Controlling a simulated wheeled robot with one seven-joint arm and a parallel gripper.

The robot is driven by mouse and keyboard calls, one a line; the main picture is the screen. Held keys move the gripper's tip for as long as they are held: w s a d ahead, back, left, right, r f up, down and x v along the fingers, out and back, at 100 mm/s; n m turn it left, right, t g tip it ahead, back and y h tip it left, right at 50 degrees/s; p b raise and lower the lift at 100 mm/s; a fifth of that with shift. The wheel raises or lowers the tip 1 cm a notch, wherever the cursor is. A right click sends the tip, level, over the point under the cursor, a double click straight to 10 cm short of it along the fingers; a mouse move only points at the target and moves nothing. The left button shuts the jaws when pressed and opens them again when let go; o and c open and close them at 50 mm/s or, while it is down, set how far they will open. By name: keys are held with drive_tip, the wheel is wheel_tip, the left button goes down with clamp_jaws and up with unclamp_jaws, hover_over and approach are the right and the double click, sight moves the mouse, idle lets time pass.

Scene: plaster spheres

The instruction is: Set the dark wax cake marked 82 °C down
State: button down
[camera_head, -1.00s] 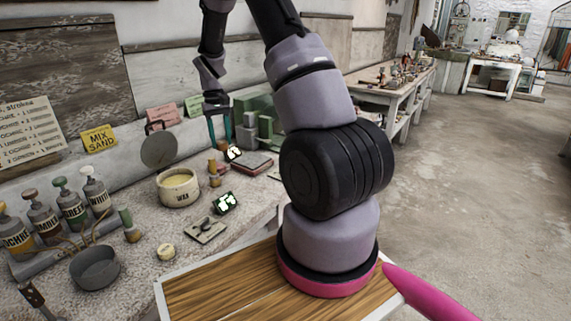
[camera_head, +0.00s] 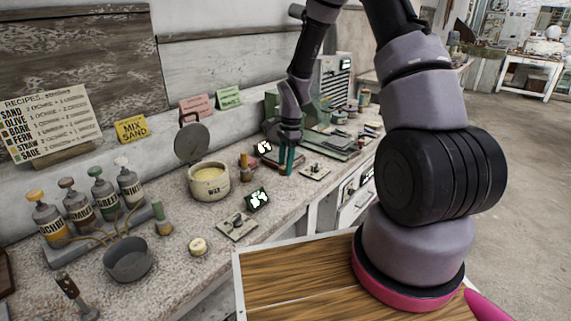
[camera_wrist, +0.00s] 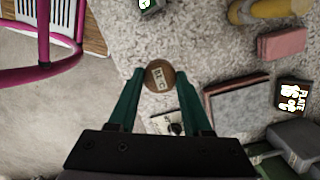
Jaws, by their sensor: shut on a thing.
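My gripper (camera_wrist: 159,75) has two green fingers, with a round brown wax cake (camera_wrist: 158,79) between their tips in the wrist view. A pale label lies on the cake's top, but its marking is too small to read surely. In the head view my gripper (camera_head: 287,170) points down near the bench's front edge, right of the wax pot (camera_head: 208,182). The cake cannot be made out there. Pale speckled bench top (camera_wrist: 215,45) shows beyond the cake in the wrist view. I cannot tell whether the cake touches it.
A switch plate (camera_head: 315,171) lies right of my gripper, and another plate (camera_head: 237,227) lies nearer. A dark patterned card (camera_head: 258,198) and small brown pieces (camera_head: 246,166) are left of my gripper. A grey slab (camera_wrist: 238,108) and pink block (camera_wrist: 284,43) lie right in the wrist view.

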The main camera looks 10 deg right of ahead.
drive_tip(key=shift+a, duration=0.1)
drive_tip(key=shift+f, duration=0.25)
hover_over(283, 191)
drive_tip(key=shift+w+d+f, duration=0.1)
drive_tip(key=shift+d+f, duration=0.05)
drive_tip(key=shift+f, duration=1.15)
drive_tip(key=shift+d+f, duration=0.15)
drive_tip(key=shift+f, duration=1.1)
drive_tip(key=shift+f, duration=0.65)
drive_tip(key=shift+c, duration=1.3)
unclamp_jaws()
drive_tip(key=shift+r, duration=2)
